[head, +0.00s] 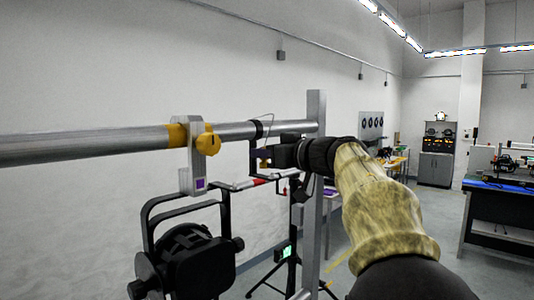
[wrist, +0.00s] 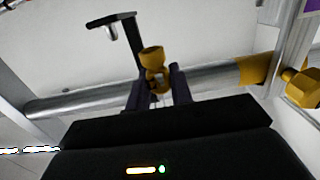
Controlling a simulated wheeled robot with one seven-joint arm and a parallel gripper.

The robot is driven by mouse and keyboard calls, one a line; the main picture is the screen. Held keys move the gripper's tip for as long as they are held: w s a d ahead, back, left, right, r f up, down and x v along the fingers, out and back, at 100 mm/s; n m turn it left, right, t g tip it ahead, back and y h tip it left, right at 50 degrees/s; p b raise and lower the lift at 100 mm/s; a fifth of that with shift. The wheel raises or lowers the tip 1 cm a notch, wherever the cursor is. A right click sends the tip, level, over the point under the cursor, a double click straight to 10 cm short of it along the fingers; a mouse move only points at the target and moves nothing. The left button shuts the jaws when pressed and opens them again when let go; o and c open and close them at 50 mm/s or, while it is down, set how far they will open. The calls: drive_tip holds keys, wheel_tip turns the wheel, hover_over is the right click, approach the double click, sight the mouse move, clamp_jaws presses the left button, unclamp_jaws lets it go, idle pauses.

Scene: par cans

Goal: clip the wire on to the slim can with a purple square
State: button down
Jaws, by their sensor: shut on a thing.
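The can with a purple square (head: 185,262) hangs from the pipe by a silver clamp (head: 195,160) with a yellow knob. The purple square is on the clamp's lower end. In the wrist view a corner of that square shows at the upper right, beside the yellow knob (wrist: 300,88). My gripper (head: 268,160) is right of this clamp, just below the pipe. In the wrist view its fingers (wrist: 158,85) are shut on a brass-coloured clip (wrist: 152,58), seemingly the wire's. A thin wire loop (head: 268,122) shows above the gripper; its full path is hidden.
The horizontal pipe (head: 90,145) runs to a metal upright (head: 316,115) just right of my gripper. A black bracket (wrist: 127,28) is close beyond my fingers. A red-and-silver rod (head: 262,181) and a black stand are below. A workbench (head: 500,205) is far right.

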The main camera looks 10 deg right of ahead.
drive_tip(key=shift+s+a+f, duration=0.1)
drive_tip(key=shift+s+a, duration=0.8)
drive_tip(key=shift+a, duration=0.35)
drive_tip(key=shift+s+a, duration=0.95)
drive_tip(key=shift+a, duration=0.3)
drive_tip(key=shift+s+a+f, duration=0.1)
drive_tip(key=shift+s+a, duration=0.8)
drive_tip(key=shift+a, duration=0.35)
drive_tip(key=shift+f+p, duration=0.3)
drive_tip(key=shift+p, duration=0.35)
drive_tip(key=shift+f, duration=0.95)
idle(1.2)
drive_tip(key=c, duration=1.2)
unclamp_jaws()
drive_tip(key=shift+o, duration=0.2)
drive_tip(key=f+b+v, duration=0.1)
drive_tip(key=b+v, duration=0.1)
drive_tip(key=v, duration=1.5)
drive_tip(key=shift+r+b, duration=0.3)
drive_tip(key=shift+r, duration=0.15)
